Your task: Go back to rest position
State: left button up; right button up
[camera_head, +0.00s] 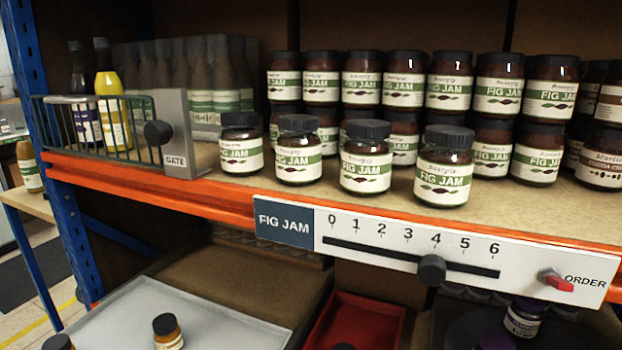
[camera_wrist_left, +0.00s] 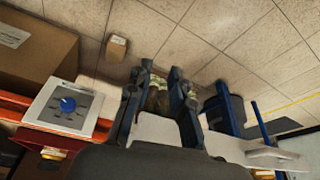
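In the head view neither of my grippers shows. My left gripper (camera_wrist_left: 160,78) shows in the left wrist view, its dark fingers apart. A small greenish-brown patch shows in the gap; I cannot tell what it is. My right gripper is in no view. On the shelf, fig jam jars (camera_head: 445,170) stand upright, several in a front row and more stacked behind. Below them, the slider knob (camera_head: 432,268) on the fig jam panel (camera_head: 340,232) sits under the 4. The red order switch (camera_head: 556,281) is at its right end.
A gate (camera_head: 175,133) with a wire fence stands before bottles at the left. Below are a grey tray (camera_head: 215,312) with an orange jar (camera_head: 167,330) and a red tray (camera_head: 365,315). The wrist view shows tiled floor, a cardboard box (camera_wrist_left: 45,50) and a blue dial panel (camera_wrist_left: 68,105).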

pick_arm(q)
notch_tip(320, 180, down, 13)
jog(key=s+g+p, duration=0.1)
jog(key=p, duration=1.2)
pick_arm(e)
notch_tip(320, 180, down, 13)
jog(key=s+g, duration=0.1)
pick_arm(q)
jog(key=s+a+f+p, duration=0.1)
jog(key=s+f+p, duration=0.1)
jog(key=s+p, duration=0.3)
jog(key=s+a+f+g+p, duration=0.1)
jog(key=s+p, duration=0.4)
jog(key=s, duration=0.7)
notch_tip(320, 180, down, 3)
jog(key=shift+s+a+r+g+p, duration=0.2)
jog(key=shift+a+g+p, duration=0.15)
jog(key=shift+a, duration=0.2)
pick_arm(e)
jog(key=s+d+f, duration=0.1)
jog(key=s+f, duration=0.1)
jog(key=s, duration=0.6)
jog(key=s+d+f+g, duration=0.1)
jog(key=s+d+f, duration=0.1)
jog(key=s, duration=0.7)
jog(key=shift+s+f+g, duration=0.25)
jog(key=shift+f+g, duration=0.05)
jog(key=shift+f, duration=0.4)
